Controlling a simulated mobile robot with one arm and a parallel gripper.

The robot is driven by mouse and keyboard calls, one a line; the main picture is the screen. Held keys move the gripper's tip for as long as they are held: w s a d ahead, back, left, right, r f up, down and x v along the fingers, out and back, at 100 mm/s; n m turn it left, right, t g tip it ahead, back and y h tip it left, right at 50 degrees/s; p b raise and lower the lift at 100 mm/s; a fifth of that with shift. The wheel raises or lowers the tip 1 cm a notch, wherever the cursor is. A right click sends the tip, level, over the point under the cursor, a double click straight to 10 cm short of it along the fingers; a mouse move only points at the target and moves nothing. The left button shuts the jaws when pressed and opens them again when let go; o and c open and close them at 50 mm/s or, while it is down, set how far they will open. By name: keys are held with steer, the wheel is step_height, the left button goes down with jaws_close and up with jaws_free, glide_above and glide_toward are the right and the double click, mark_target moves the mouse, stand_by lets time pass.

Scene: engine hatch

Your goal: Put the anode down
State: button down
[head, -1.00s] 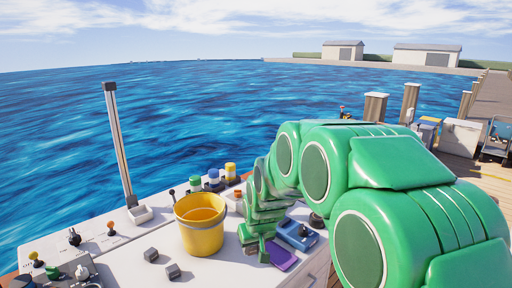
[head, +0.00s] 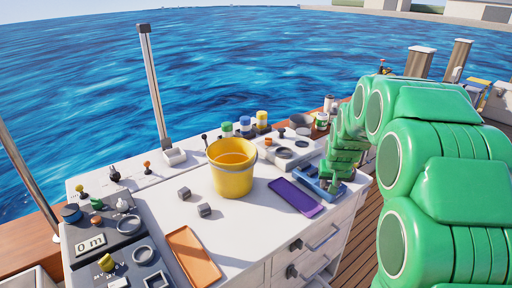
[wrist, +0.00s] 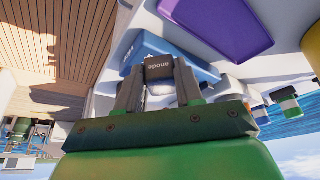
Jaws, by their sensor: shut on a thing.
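The anode (wrist: 160,67) is a small dark grey block with its name in pale letters. In the wrist view it sits between the two fingers of my gripper (wrist: 160,80), which is shut on it. In the head view my gripper (head: 334,185) is at the blue tray (head: 308,181), at the right end of the white counter. The blue tray also shows behind the anode in the wrist view (wrist: 205,73). I cannot tell whether the anode touches the tray. The anode is not clear in the head view.
A purple tray (head: 295,198) lies just left of the blue one. A yellow bucket (head: 232,172), two grey blocks (head: 204,210) and an orange tray (head: 192,256) stand farther left. Several jars (head: 245,124) line the back.

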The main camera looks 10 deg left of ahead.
steer(key=s+a+r+n+y, duration=0.1)
steer(key=s+a+r+n, duration=0.15)
steer(key=s+a, duration=0.85)
steer(key=s+a+r+n+y, duration=0.1)
steer(key=s+a+r+n, duration=0.15)
steer(key=s+a, duration=0.85)
steer(key=w+a+f, duration=0.2)
steer(key=w, duration=0.2)
steer(key=w+a+f, duration=0.2)
steer(key=w+f, duration=0.1)
steer(key=w, duration=0.2)
steer(key=w+a+f, duration=0.3)
steer(key=w, duration=0.1)
steer(key=shift+w+a, duration=0.1)
steer(key=shift+w, duration=0.1)
steer(key=shift+w+a+f, duration=0.25)
steer(key=shift+w+f, duration=0.35)
steer(key=shift+f, duration=0.1)
steer(key=shift+f+m, duration=0.3)
steer(key=shift+f, duration=1.1)
steer(key=shift+f, duration=0.1)
steer(key=c, duration=0.7)
jaws_free()
steer(key=shift+c, duration=0.2)
